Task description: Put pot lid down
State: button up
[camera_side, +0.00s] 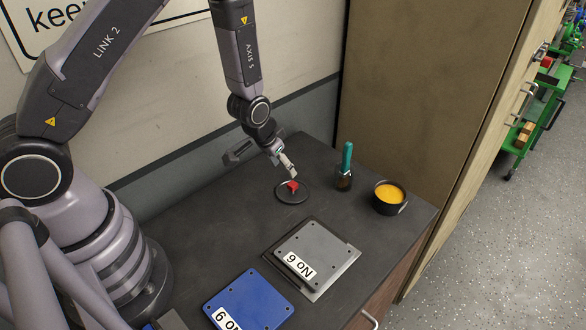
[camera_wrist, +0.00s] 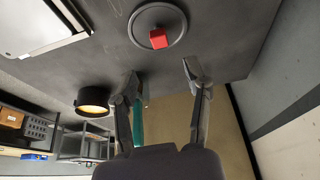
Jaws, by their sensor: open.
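The pot lid (camera_side: 283,197) is a dark round disc with a red block-shaped knob (camera_side: 293,185). It lies flat on the dark bench top, left of the green-handled item. In the wrist view the lid (camera_wrist: 141,23) is at the top centre, with its red knob (camera_wrist: 158,38) upward and unobstructed. My gripper (camera_side: 262,167) is open and close to the lid. In the side view one finger overlaps the area just above the knob. In the wrist view my gripper's fingers (camera_wrist: 160,72) are spread apart with nothing between their tips; the knob lies beyond them.
A black pot (camera_side: 386,208) with orange contents stands near the right bench edge. A green-handled item with a dark base (camera_side: 346,165) stands between it and the lid. A grey plate (camera_side: 318,247) and a blue plate (camera_side: 250,299) lie toward the front. A wall rises behind.

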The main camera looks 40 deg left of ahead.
jog(key=w+a+r+v, duration=0.1)
jog(key=w+v, duration=0.1)
jog(key=v, duration=1.9)
jog(key=s+a+r, duration=0.2)
jog(key=s+r, duration=0.3)
jog(key=s, duration=0.4)
jog(key=s+a+r+t, duration=0.1)
jog(key=s+a+r, duration=0.1)
jog(key=s+r, duration=0.4)
jog(key=s, duration=0.3)
jog(key=shift+s+r, duration=0.15)
jog(key=shift+s, duration=0.25)
